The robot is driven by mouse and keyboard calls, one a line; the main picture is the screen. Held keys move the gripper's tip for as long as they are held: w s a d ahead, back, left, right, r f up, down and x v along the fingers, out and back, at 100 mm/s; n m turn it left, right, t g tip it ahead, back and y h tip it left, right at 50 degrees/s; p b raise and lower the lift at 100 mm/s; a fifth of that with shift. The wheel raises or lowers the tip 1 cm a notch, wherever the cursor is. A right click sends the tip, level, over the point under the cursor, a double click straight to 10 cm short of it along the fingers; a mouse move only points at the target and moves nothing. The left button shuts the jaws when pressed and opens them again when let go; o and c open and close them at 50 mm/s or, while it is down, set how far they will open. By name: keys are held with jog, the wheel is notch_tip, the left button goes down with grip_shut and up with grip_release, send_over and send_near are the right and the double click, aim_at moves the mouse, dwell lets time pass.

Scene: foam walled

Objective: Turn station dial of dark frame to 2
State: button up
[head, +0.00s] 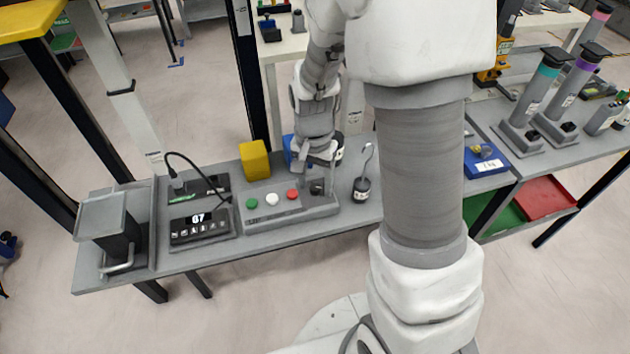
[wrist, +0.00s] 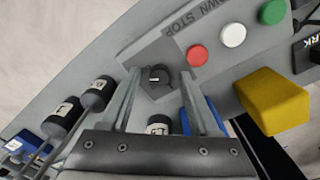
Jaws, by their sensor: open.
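The station dial (wrist: 158,76) is a small dark knob on a dark grey plate at the end of the grey control box (head: 262,222). In the head view the dial (head: 317,187) sits right of the red button, partly hidden by my gripper. My gripper (wrist: 160,78) is open, with one finger on each side of the dial in the wrist view. I cannot tell whether the fingers touch it. My gripper (head: 318,172) points down over the box's right end in the head view. The dial's setting is too small to read.
Green (head: 252,203), white (head: 272,199) and red (head: 292,194) buttons line the box. A yellow block (head: 254,160) and a blue item (wrist: 203,117) stand close behind. A display unit (head: 201,225) stands left.

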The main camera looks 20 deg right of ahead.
grip_shut()
jog(key=shift+n, duration=0.4)
jog(key=n, duration=0.4)
jog(key=shift+n, duration=0.4)
jog(key=n+p, duration=0.1)
jog(key=n, duration=0.5)
dwell(0.4)
grip_release()
